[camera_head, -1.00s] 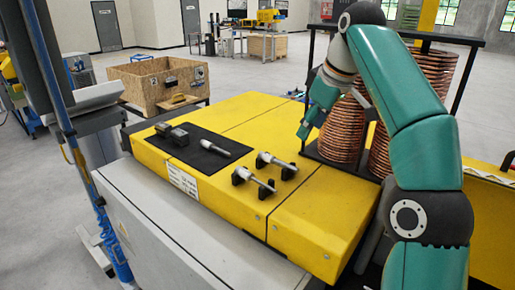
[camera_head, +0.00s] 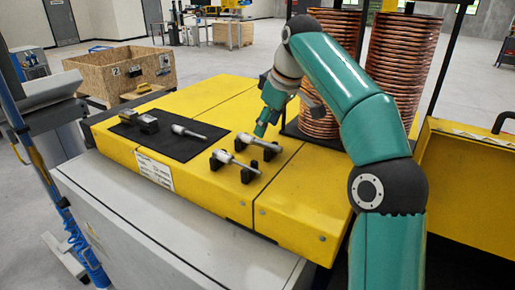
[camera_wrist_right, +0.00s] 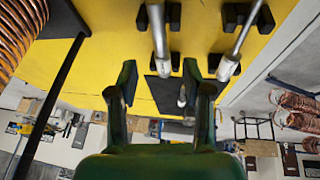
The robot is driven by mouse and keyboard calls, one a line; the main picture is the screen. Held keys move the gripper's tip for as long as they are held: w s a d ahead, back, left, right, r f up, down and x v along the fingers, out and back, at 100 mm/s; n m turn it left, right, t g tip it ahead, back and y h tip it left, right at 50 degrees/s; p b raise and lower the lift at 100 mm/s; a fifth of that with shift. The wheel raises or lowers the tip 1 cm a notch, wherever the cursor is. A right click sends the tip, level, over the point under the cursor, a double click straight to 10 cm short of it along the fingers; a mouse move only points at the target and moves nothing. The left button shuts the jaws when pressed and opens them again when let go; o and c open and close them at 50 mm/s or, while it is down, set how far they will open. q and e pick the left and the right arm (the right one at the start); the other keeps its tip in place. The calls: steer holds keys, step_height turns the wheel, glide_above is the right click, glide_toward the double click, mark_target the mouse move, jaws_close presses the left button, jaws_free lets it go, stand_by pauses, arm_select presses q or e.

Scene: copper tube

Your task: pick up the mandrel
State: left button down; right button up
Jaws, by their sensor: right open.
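Several silver rod-shaped tools lie on the yellow bench (camera_head: 205,95); I cannot tell by looks alone which is the mandrel. The far rod (camera_head: 258,142) and the near rod (camera_head: 232,163) rest across pairs of black holders. A third rod (camera_head: 187,132) lies on the black mat (camera_head: 190,147). My right gripper (camera_head: 262,124) is above the bench, just behind the far rod. In the right wrist view its fingers (camera_wrist_right: 165,92) are open and apart, with the far rod (camera_wrist_right: 160,45) in front of the gap and the near rod (camera_wrist_right: 238,45) to the right. Nothing is between the fingers.
Tall copper coils (camera_head: 393,65) stand close behind my right arm. A wooden crate (camera_head: 125,72) stands beyond the bench. The bench's front right is clear.

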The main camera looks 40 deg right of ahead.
mark_target(260, 141)
steer(key=shift+b+x, duration=0.6)
steer(key=shift+x, duration=2.45)
steer(key=shift+a, duration=0.1)
jaws_close()
steer(key=shift+r, duration=0.15)
